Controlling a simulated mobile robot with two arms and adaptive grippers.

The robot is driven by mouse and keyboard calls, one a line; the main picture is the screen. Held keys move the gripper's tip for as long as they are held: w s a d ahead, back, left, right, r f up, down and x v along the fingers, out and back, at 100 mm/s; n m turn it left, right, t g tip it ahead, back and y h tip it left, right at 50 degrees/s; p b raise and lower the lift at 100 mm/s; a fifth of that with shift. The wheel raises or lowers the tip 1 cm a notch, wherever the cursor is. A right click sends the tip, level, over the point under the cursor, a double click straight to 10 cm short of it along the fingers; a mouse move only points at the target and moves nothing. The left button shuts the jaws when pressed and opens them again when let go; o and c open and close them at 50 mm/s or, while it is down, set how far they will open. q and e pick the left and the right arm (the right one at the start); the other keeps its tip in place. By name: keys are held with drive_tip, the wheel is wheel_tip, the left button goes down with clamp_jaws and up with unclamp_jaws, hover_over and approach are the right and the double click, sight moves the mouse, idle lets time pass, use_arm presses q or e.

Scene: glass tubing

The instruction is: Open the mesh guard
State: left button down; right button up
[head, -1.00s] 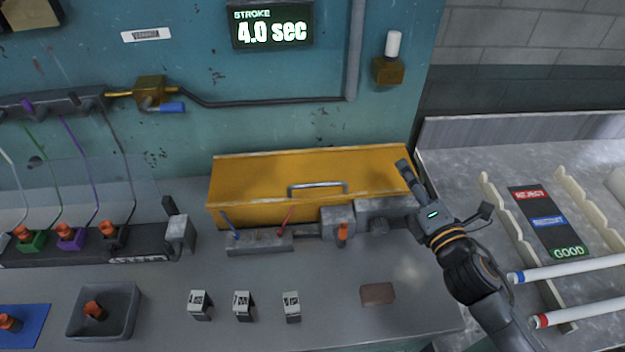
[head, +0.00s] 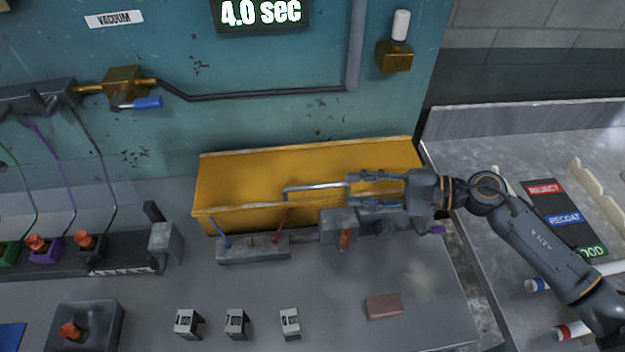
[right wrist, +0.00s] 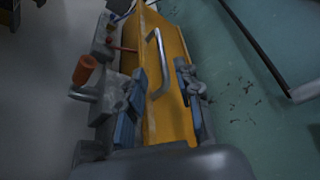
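The yellow guard (head: 235,185), a long box-like cover, stands shut against the teal wall; I can make out no mesh on it. Its grey bar handle (head: 312,188) is on the front face. My right gripper (head: 350,189) points left at the handle's right end, fingers apart. In the right wrist view the handle (right wrist: 157,62) lies ahead, between the lines of the two open fingers (right wrist: 160,76); I cannot tell whether either touches it. The right part of the guard is partly hidden behind my gripper. My left gripper is not in view.
In front of the guard is a grey fixture (head: 255,249) with blue and red levers and an orange knob (head: 345,240). Small labelled blocks (head: 236,323) and a brown block (head: 383,306) lie on the bench. A sorting table (head: 480,140) stands at right.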

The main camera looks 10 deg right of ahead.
sight(320, 186)
drive_tip(key=p+x, duration=0.3)
drive_tip(key=x, duration=0.6)
drive_tip(key=shift+a+r+p, duration=0.1)
drive_tip(key=shift+p, duration=0.3)
drive_tip(key=shift+w+a+f, duration=0.15)
drive_tip(key=shift+a+f, duration=0.05)
drive_tip(key=shift+a, duration=0.15)
drive_tip(key=shift+c, duration=0.2)
clamp_jaws()
